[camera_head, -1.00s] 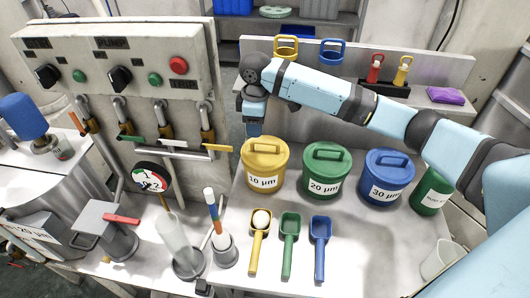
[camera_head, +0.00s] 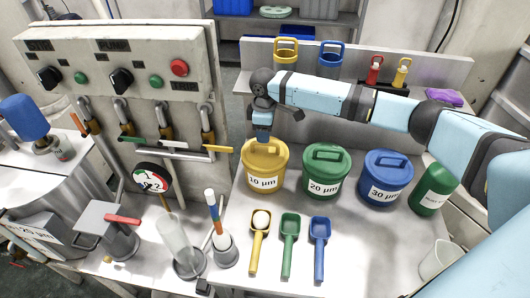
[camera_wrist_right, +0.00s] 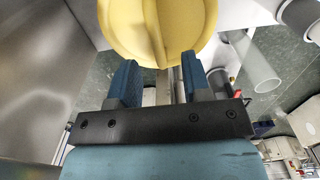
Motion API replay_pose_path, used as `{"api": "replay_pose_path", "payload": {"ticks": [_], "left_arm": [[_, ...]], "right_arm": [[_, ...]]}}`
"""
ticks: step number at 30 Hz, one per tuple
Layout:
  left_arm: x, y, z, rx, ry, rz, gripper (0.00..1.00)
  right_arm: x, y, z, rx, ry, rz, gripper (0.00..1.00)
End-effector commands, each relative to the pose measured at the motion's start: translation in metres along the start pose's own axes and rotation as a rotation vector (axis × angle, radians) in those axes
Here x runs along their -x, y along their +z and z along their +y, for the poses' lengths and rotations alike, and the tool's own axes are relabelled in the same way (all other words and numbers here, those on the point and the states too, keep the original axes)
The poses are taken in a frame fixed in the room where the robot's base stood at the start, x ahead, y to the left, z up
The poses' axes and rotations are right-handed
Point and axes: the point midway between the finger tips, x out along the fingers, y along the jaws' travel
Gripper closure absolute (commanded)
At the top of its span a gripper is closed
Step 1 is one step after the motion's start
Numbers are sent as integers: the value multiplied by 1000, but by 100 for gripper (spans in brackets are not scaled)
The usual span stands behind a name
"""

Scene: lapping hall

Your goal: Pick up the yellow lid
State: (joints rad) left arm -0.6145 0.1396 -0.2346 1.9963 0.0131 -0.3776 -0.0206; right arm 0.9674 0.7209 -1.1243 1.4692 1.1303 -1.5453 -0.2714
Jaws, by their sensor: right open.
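The yellow lid (camera_head: 265,153) sits on the yellow bucket (camera_head: 262,178) marked 10 µm, on the white bench. My right gripper (camera_head: 263,137) is above the lid, pointing down at its handle, which it largely hides in the head view. In the right wrist view the yellow lid (camera_wrist_right: 158,22) is ahead of the fingertips, with its handle ridge running between the lines of the two blue fingers. The right gripper (camera_wrist_right: 158,75) is open and empty. Whether the fingers reach beside the handle is not clear. My left gripper is out of view.
A green bucket (camera_head: 325,174) and a blue bucket (camera_head: 384,180) with lids stand to the right. Yellow, green and blue scoops (camera_head: 289,245) lie in front. A valve panel (camera_head: 118,75) with a yellow lever (camera_head: 219,149) stands close on the left.

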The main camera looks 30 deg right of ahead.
Motion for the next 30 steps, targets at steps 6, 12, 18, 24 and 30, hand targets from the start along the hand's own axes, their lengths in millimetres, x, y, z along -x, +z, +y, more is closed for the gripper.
{"api": "replay_pose_path", "payload": {"ticks": [6,12,18,24,30], "left_arm": [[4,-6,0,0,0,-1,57],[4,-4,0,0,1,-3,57],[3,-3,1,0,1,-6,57],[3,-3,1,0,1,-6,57],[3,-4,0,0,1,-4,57]], "right_arm": [[-32,2,2,0,-1,-1,56],[-40,2,2,1,0,0,56],[-40,2,2,1,0,0,72],[-39,2,2,1,0,0,100],[-39,2,2,1,0,0,100]]}}
